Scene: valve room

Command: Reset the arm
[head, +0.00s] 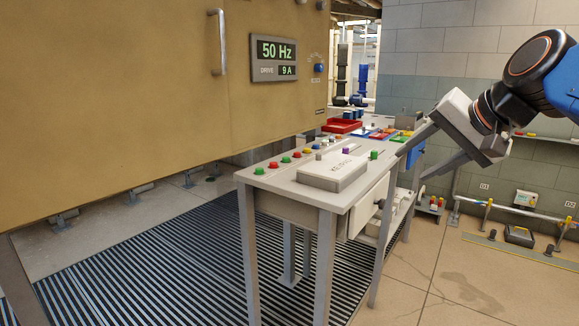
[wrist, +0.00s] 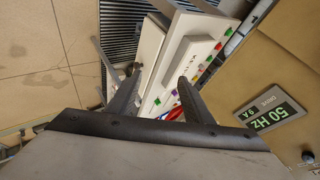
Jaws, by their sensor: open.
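My gripper (head: 411,167) is at the right in the head view, at the end of my raised arm. The fingers point down and left, near the right end of a grey control table (head: 285,185). In the wrist view my gripper (wrist: 159,78) also shows open, with both dark fingers reaching toward the table and a white box (wrist: 190,60) on it. I cannot tell from these views whether a fingertip touches anything.
The table carries the white box (head: 333,172), several coloured knobs and a red tray (head: 342,126). A large tan cabinet (head: 130,90) with a "50 Hz" display (head: 274,57) fills the left. Striped matting (head: 180,265) lies below. Open tiled floor (head: 470,285) is at the lower right.

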